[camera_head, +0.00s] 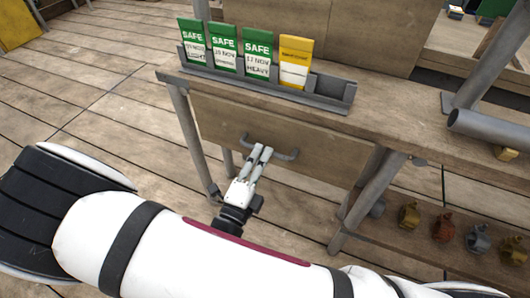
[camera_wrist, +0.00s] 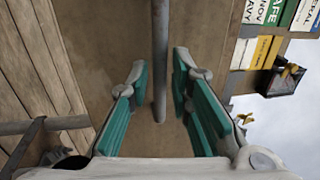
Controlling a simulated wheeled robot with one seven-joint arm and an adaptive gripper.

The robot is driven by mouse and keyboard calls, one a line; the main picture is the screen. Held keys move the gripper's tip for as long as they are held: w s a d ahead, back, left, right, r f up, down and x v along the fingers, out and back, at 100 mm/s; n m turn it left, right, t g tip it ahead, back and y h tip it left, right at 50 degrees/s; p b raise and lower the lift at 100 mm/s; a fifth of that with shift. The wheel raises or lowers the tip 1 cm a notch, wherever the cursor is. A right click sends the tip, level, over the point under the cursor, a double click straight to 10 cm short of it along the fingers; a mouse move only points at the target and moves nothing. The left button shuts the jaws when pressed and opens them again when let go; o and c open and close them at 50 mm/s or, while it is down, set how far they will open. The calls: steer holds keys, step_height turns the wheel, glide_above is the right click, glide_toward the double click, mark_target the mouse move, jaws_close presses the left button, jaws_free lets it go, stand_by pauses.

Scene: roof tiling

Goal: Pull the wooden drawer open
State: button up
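The wooden drawer (camera_head: 320,152) has a plain brown front beneath the bench top. It looks shut, with no gap plain to see. A grey bar handle (camera_head: 284,155) runs across its front. The handle also shows in the wrist view (camera_wrist: 160,60), running upright between my fingers. My gripper (camera_head: 262,150) is at the handle's middle, with its fingertips overlapping the bar. In the wrist view my gripper (camera_wrist: 160,72) is open, its green-padded fingers on either side of the bar with a gap each side. Whether either finger touches the bar is not clear.
A grey rack (camera_head: 330,101) on the bench top (camera_head: 400,112) holds green SAFE cards (camera_head: 224,48) and a yellow card (camera_head: 295,62). Metal legs (camera_head: 188,135) flank the drawer. Several coloured clamps (camera_head: 442,226) sit on a lower shelf at right. Open plank floor lies left.

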steer(key=shift+x, duration=1.25)
jaws_close()
